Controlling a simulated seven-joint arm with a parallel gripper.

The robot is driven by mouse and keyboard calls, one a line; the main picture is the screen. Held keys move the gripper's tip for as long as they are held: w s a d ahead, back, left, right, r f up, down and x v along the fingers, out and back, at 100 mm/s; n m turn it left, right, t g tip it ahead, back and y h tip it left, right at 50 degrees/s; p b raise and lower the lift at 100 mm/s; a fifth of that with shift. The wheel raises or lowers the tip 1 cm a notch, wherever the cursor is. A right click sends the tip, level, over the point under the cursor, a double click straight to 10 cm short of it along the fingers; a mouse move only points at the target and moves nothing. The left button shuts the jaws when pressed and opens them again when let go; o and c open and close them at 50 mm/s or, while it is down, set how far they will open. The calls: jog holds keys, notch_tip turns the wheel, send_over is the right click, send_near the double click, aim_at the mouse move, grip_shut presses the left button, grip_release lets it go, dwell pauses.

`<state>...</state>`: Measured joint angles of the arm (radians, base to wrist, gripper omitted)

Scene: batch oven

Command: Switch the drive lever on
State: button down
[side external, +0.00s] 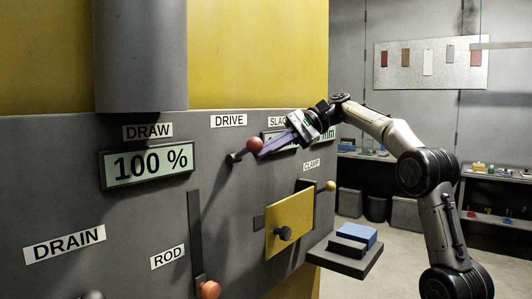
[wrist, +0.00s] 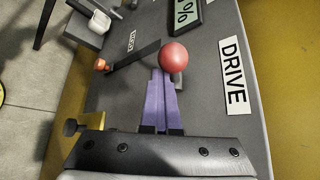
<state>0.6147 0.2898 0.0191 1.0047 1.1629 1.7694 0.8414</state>
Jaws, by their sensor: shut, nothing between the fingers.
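The drive lever is a dark arm ending in a red ball knob (side external: 254,145), on the grey panel below the DRIVE label (side external: 228,121). In the wrist view the red knob (wrist: 174,57) is just past my fingertips, beside the DRIVE label (wrist: 234,76). My gripper (side external: 262,154) has purple fingers, shut with nothing between them. The fingertips (wrist: 161,72) are right at the knob, on its right side in the side view. I cannot tell whether they touch it.
A 100 % display (side external: 148,165) is at left. The ROD lever has an orange-red knob (side external: 210,290). A shelf with a blue block (side external: 356,235) juts out at lower right.

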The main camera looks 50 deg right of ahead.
jog(key=shift+s+a+r, duration=0.1)
jog(key=shift+r, duration=0.25)
jog(key=v, duration=0.7)
jog(key=shift+d+f, duration=0.15)
jog(key=shift+d, duration=0.2)
dwell(0.4)
